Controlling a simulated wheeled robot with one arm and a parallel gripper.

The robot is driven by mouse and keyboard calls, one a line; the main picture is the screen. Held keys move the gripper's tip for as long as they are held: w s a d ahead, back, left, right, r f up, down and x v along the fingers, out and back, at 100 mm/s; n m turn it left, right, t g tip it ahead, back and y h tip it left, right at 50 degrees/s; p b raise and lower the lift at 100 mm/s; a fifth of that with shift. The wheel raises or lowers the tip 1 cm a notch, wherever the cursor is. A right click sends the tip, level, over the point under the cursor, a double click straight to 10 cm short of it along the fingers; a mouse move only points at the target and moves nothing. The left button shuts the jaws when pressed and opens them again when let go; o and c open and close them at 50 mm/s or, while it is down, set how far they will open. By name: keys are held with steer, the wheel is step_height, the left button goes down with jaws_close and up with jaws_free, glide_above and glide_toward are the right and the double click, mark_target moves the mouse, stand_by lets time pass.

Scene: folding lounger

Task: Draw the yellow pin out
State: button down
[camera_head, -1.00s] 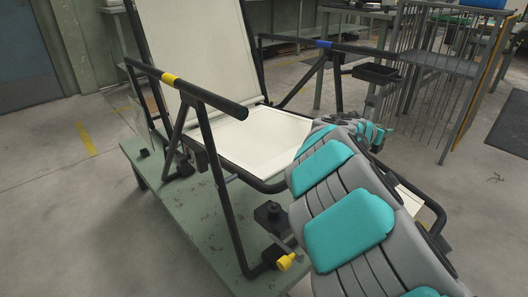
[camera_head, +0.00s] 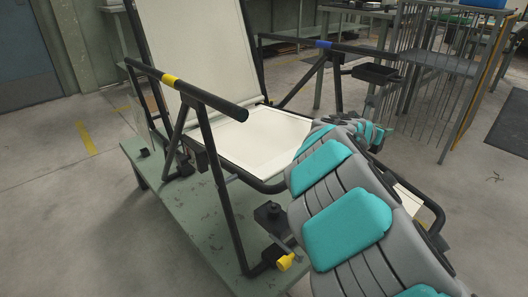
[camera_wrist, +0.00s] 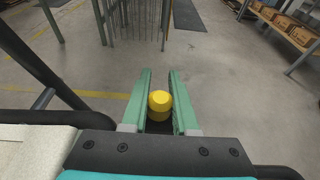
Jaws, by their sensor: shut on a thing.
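The yellow pin shows a round yellow head (camera_wrist: 159,103) between the two green fingers of my gripper (camera_wrist: 161,73) in the wrist view. The fingers stand on both sides of the head, and my gripper is shut on it. A dark part lies just below the head; the pin's shaft is not visible. Another yellow knob (camera_head: 285,262) shows there at the lower front corner of the black tube frame.
The lounger's cream seat (camera_head: 262,137) and raised back stand on a green bench (camera_head: 160,180). A small black tray (camera_head: 376,73) is behind. Open floor lies beyond the fingers.

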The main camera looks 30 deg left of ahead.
steer(key=shift+r, duration=0.15)
stand_by(0.3)
step_height(320, 180, up, 7)
steer(key=p, duration=0.8)
stand_by(1.1)
